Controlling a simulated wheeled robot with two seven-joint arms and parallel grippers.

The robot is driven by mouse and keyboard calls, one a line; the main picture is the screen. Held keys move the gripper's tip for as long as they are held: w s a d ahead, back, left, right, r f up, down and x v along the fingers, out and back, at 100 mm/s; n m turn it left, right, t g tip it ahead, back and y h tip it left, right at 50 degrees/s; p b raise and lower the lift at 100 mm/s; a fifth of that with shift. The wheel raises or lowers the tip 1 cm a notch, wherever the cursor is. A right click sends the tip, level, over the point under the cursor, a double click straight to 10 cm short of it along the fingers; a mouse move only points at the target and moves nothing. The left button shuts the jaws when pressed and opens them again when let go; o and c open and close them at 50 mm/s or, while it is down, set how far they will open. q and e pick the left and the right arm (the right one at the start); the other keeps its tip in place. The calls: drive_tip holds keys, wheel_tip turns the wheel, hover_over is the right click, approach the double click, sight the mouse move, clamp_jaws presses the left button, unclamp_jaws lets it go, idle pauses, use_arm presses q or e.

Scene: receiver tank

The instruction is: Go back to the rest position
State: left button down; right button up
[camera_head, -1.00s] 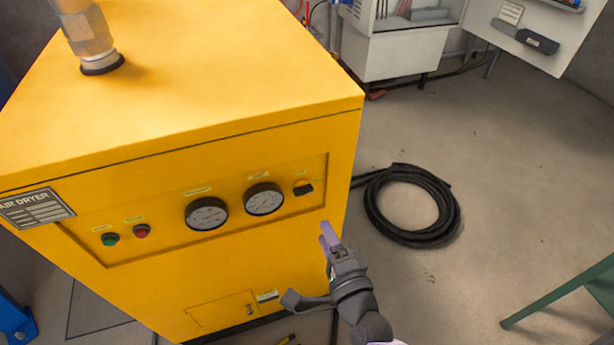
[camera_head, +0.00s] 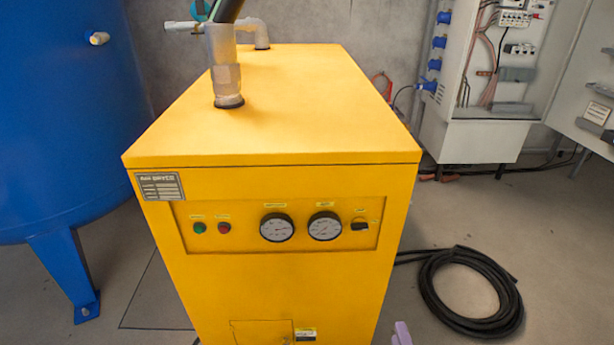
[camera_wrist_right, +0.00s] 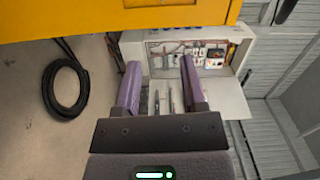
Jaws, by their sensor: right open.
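My right gripper (camera_head: 402,334) shows only as a purple fingertip at the bottom edge of the head view, to the right of the dryer's lower front. In the right wrist view my right gripper (camera_wrist_right: 158,85) has its two purple fingers spread apart, with nothing between them. The yellow air dryer (camera_head: 270,130) stands in the middle of the head view, with two gauges, a green and a red button and a black switch on its front panel. Its yellow edge also shows at the top of the right wrist view (camera_wrist_right: 120,22). My left gripper is not in view.
A blue tank (camera_head: 65,110) stands left of the dryer. A coiled black hose (camera_head: 468,318) lies on the floor at the right. An open electrical cabinet (camera_head: 478,142) stands at the back right.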

drive_tip(key=d+n+g+y, duration=0.1)
drive_tip(key=d+n+y, duration=0.1)
drive_tip(key=d+n, duration=0.4)
drive_tip(key=s+d+f+n+g+h, duration=0.2)
drive_tip(key=s+d+f+n+g, duration=0.3)
drive_tip(key=f, duration=0.4)
drive_tip(key=s+d+f+n+g+h, duration=0.2)
drive_tip(key=s+d+f+n+g, duration=0.1)
drive_tip(key=s+d+f, duration=0.4)
drive_tip(key=s+d+f+n+g+h, duration=0.2)
drive_tip(key=s+d+f+n+g, duration=0.15)
drive_tip(key=s+d, duration=0.35)
drive_tip(key=s+d+f+n+g+h, duration=0.2)
drive_tip(key=s+d+f+n+g, duration=0.15)
drive_tip(key=s, duration=0.65)
drive_tip(key=s+g, duration=0.2)
drive_tip(key=s, duration=0.3)
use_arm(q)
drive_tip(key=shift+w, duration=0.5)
use_arm(e)
drive_tip(key=s+a+f+y, duration=0.1)
drive_tip(key=a+f+y, duration=0.1)
drive_tip(key=a, duration=0.9)
drive_tip(key=a+f+m+y, duration=0.1)
drive_tip(key=a+f, duration=0.4)
drive_tip(key=a, duration=0.7)
drive_tip(key=shift+s+a+m+y, duration=0.2)
drive_tip(key=shift+s+m+y, duration=0.15)
drive_tip(key=shift+y, duration=0.25)
